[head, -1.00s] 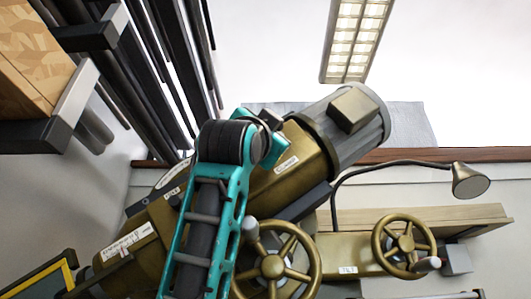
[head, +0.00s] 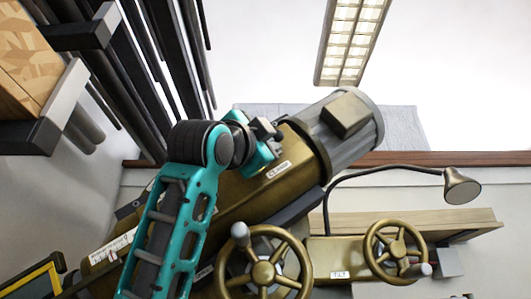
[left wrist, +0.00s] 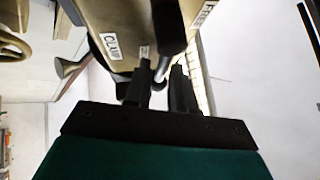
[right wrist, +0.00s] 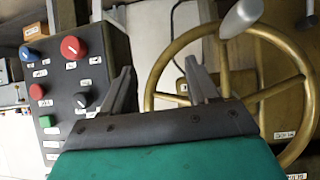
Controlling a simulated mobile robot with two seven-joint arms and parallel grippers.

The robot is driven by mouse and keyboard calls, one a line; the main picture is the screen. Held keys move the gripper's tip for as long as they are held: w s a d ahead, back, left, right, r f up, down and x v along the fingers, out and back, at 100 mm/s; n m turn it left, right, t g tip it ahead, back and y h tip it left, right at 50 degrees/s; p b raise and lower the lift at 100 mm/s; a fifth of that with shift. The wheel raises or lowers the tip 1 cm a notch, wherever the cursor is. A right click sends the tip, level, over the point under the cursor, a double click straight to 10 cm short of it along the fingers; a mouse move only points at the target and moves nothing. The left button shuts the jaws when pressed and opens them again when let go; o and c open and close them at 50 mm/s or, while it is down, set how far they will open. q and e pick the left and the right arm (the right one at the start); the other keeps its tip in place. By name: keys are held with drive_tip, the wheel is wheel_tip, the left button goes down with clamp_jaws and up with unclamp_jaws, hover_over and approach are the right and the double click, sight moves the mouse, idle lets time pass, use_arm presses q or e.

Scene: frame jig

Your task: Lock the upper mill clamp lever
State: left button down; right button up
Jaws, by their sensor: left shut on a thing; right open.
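The mill head (head: 265,185) is a bronze body with a grey motor, slanting across the head view. The clamp lever (left wrist: 168,30) is a dark rounded handle in the left wrist view, between a CLAMP label (left wrist: 113,45) and a partly cut-off label that seems to read FREE (left wrist: 205,13). My left gripper (head: 270,134) is at the mill head's upper side; in its wrist view its fingers (left wrist: 162,78) are closed around the lever's end, which they partly hide. My right gripper (right wrist: 160,80) is open and empty, in front of a bronze handwheel (right wrist: 160,60).
Two bronze handwheels, one near (head: 265,275) and one farther right (head: 395,252), stand below the mill head. A lamp on a curved arm (head: 462,187) is at the right. A control box (right wrist: 75,75) with coloured buttons is left of my right gripper. Shelving with a wooden box (head: 25,65) is upper left.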

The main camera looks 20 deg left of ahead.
use_arm(q)
drive_tip(key=c, duration=1.2)
unclamp_jaws()
drive_tip(key=shift+d, duration=0.1)
drive_tip(key=shift+f, duration=0.1)
drive_tip(key=b+v, duration=0.4)
drive_tip(key=v, duration=0.8)
drive_tip(key=shift+s+f, duration=0.2)
drive_tip(key=shift+s, duration=0.15)
